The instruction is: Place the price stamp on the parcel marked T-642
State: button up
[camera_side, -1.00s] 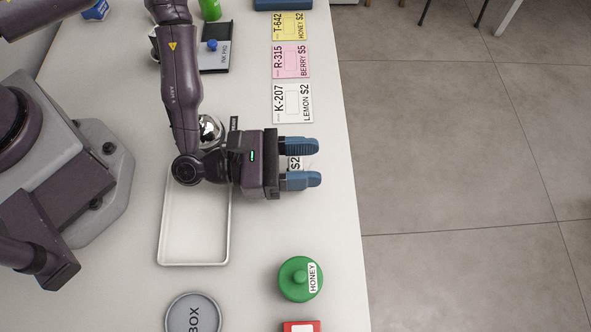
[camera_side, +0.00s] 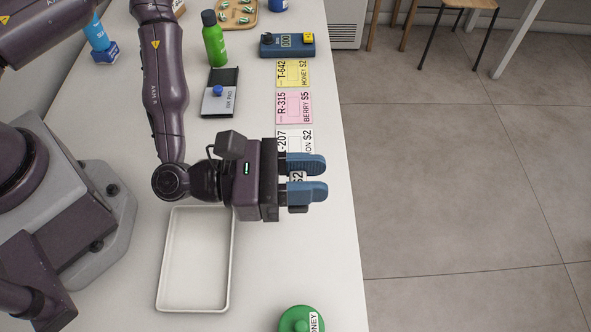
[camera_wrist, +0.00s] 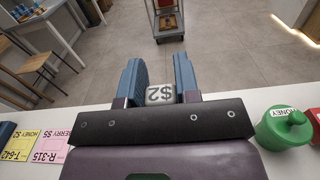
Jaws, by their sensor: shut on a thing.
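My gripper (camera_side: 324,177) points sideways across the counter and is shut on the price stamp (camera_side: 297,178), a small block marked $2. The stamp also shows between the two blue fingers in the wrist view (camera_wrist: 160,94), its mark upside down there. The yellow parcel label T-642 (camera_side: 293,74), reading HONEY $2, lies farther up the counter, apart from my gripper. It also shows at the lower left of the wrist view (camera_wrist: 18,145). The pink R-315 label (camera_side: 294,106) and the white K-207 label (camera_side: 294,137) lie between; my gripper partly covers K-207.
A blue device (camera_side: 287,46) stands just beyond T-642. An ink pad (camera_side: 220,97) and a green bottle (camera_side: 214,42) stand to its left. An empty white tray (camera_side: 160,265) lies below my arm. A green HONEY jar (camera_side: 296,316) is at the bottom. The counter's right edge is close.

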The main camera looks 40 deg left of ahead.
jog(key=shift+w+a+r, duration=0.1)
jog(key=shift+r, duration=0.45)
jog(key=w+a+r+n+t+y, duration=0.25)
jog(key=w+a+n+y, duration=0.4)
jog(key=a, duration=0.75)
jog(key=w+a+r+n+t+y, duration=0.25)
jog(key=w+a+y, duration=0.45)
jog(key=w+a, duration=0.55)
jog(key=s+a+r+n+g+y, duration=0.3)
jog(key=a+n+y, duration=0.15)
jog(key=a, duration=0.75)
jog(key=s+a+r+n+g+y, duration=0.35)
jog(key=a+y, duration=0.25)
jog(key=a, duration=0.6)
jog(key=s+a+r+n+g+y, duration=0.2)
jog(key=a+n+g+y, duration=0.25)
jog(key=a, duration=0.75)
jog(key=shift+n+y, duration=0.45)
jog(key=shift+w+a+f, duration=1.6)
jog(key=shift+a+f, duration=0.05)
jog(key=shift+f, duration=0.55)
jog(key=shift+w+a+f, duration=1.65)
jog(key=shift+f, duration=0.55)
jog(key=shift+w+a+f, duration=1.6)
jog(key=shift+a+f, duration=0.05)
jog(key=shift+f, duration=0.55)
